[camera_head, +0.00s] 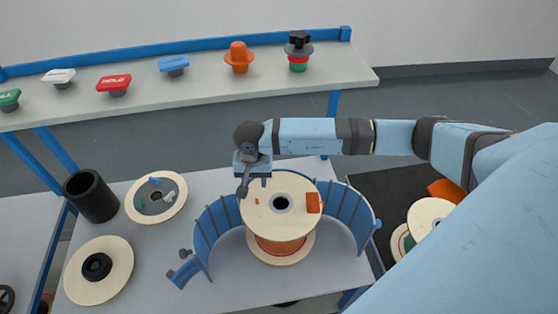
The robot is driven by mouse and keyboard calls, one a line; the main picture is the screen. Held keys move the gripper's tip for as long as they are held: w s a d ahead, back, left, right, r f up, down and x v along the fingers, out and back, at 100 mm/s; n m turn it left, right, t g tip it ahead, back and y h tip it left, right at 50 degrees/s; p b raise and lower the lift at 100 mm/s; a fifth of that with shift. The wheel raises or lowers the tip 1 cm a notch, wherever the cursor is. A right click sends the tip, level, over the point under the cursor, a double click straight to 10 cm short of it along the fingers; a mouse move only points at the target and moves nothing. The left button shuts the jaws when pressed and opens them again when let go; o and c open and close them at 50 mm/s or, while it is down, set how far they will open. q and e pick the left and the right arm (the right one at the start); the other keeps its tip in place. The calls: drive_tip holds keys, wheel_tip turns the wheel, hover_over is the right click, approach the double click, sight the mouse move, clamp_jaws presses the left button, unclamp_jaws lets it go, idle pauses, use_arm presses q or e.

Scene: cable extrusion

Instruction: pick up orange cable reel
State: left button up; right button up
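The orange cable reel (283,225) stands in the middle of the workbench, with a pale wooden flange on top and orange cable wound beneath it. Its top has a dark centre hole and a small orange block on the right side. A curved blue slatted holder (352,210) surrounds its sides. My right gripper (250,190) points down at the upper left edge of the top flange. I cannot tell whether it touches the flange or how far apart its fingers are. My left gripper is not in view.
A black cylinder (91,196), a flat disc with small parts (156,198) and a wooden disc with a black hub (98,270) lie left on the bench. A shelf (200,86) with several coloured buttons runs behind. Another reel (428,216) is at the right, partly hidden by my arm.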

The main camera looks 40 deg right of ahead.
sight(257, 199)
wheel_tip(257, 199, down, 3)
drive_tip(key=shift+a, duration=0.1)
drive_tip(key=f+p, duration=0.1)
drive_tip(key=f, duration=0.3)
drive_tip(key=shift+s+p, duration=0.2)
drive_tip(key=shift+p, duration=0.2)
drive_tip(key=shift+f, duration=0.65)
clamp_jaws()
drive_tip(key=shift+w+r, duration=0.1)
idle(0.4)
